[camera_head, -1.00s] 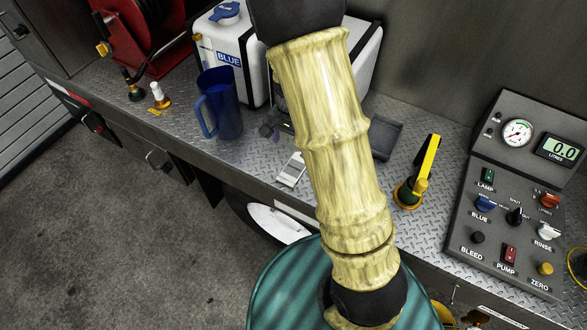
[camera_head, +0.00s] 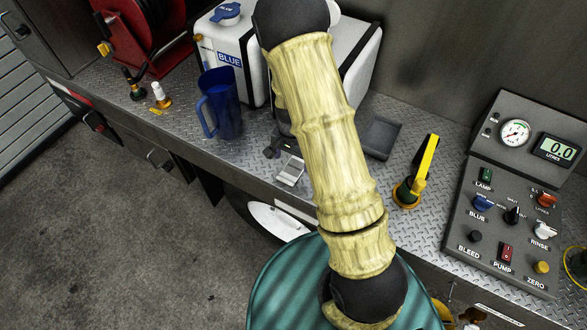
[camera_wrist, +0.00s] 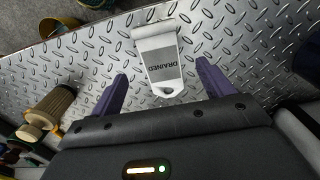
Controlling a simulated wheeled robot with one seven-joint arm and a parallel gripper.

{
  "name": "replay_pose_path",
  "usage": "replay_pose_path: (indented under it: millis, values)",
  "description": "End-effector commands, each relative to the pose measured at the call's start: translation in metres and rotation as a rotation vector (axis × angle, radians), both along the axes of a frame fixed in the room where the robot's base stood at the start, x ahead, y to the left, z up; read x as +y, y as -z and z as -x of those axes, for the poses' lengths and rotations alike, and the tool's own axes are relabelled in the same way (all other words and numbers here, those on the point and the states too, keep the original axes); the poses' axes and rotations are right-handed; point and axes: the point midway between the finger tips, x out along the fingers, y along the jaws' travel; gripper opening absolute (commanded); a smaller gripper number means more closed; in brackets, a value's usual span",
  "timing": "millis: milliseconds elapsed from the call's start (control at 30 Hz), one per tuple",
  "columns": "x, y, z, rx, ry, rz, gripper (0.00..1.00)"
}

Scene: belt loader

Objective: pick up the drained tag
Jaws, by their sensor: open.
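The drained tag (camera_wrist: 163,60) is a pale plate with a grey panel reading DRAINED and a hole at its near end. It lies on the diamond-plate deck, and in the head view (camera_head: 291,171) it is near the front edge, left of my arm. My gripper (camera_wrist: 162,72) is open and empty in the wrist view. Its two purple fingers point toward the tag, one on either side, with gaps between. In the head view my arm hides most of the gripper. I cannot tell its exact height above the deck.
A blue jug (camera_head: 221,104) and a white tank marked BLUE (camera_head: 229,58) stand left of my arm. A grey tray (camera_head: 379,138) and a yellow-handled valve (camera_head: 424,170) are to the right, before the control panel (camera_head: 515,200). A tan cylindrical fitting (camera_wrist: 54,103) lies left in the wrist view.

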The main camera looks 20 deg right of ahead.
Motion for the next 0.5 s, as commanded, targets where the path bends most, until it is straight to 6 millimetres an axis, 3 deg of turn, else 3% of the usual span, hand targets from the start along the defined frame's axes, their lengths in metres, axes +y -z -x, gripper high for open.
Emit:
replay_pose_path:
  millis: [500]
  values:
    - [0.0, 0.046, -0.001, 0.0, 0.0, 0.0, 0.8]
